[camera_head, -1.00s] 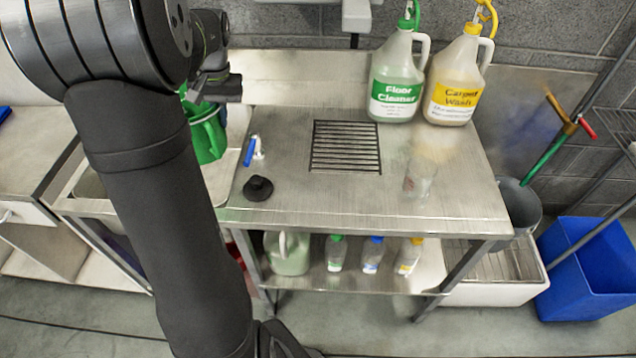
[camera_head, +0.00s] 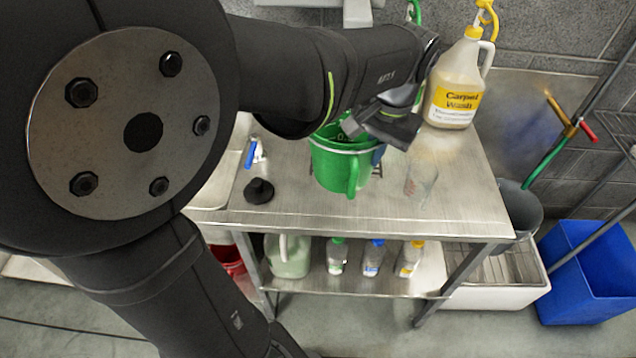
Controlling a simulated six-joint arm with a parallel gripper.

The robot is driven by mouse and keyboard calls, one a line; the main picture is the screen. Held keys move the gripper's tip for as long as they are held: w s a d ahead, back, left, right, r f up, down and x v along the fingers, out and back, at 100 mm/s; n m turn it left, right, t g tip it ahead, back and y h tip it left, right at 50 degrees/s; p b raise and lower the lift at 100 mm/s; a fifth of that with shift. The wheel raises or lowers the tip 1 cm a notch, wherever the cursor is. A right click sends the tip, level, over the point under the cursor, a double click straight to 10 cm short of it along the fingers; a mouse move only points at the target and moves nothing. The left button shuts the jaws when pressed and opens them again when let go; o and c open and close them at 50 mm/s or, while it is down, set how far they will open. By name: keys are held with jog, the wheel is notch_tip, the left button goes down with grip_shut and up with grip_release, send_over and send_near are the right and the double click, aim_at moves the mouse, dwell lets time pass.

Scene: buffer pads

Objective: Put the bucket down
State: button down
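A green bucket (camera_head: 341,162) with a handle on its front side is over the middle of the steel table (camera_head: 285,215), where the dark slotted grate lies. The bucket looks upright and covers most of the grate. I cannot tell whether its base touches the table. My gripper (camera_head: 374,127) is at the bucket's upper right rim. The fingers seem to be at the rim, but the arm and the angle hide the contact, so their opening does not show clearly.
A carpet wash jug (camera_head: 455,85) stands behind right of the bucket. A clear glass (camera_head: 420,185) is to the right. A black plunger-like piece (camera_head: 259,190) and a blue-handled tool (camera_head: 251,154) are to the left. The table's front right is clear.

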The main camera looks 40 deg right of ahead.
jog(key=s+m, duration=0.1)
jog(key=s, duration=0.3)
jog(key=w+f, duration=0.2)
jog(key=w, duration=0.1)
jog(key=w+f, duration=0.3)
jog(key=w, duration=0.1)
jog(key=w+f, duration=0.2)
jog(key=w, duration=0.2)
jog(key=shift+w+a+f, duration=0.1)
jog(key=shift+a+f, duration=0.1)
jog(key=shift+w+f, duration=0.15)
jog(key=shift+f, duration=2.05)
jog(key=shift+f, duration=0.25)
jog(key=c, duration=2.1)
grip_release()
jog(key=shift+f, duration=0.1)
jog(key=o, duration=0.5)
jog(key=shift+c, duration=0.2)
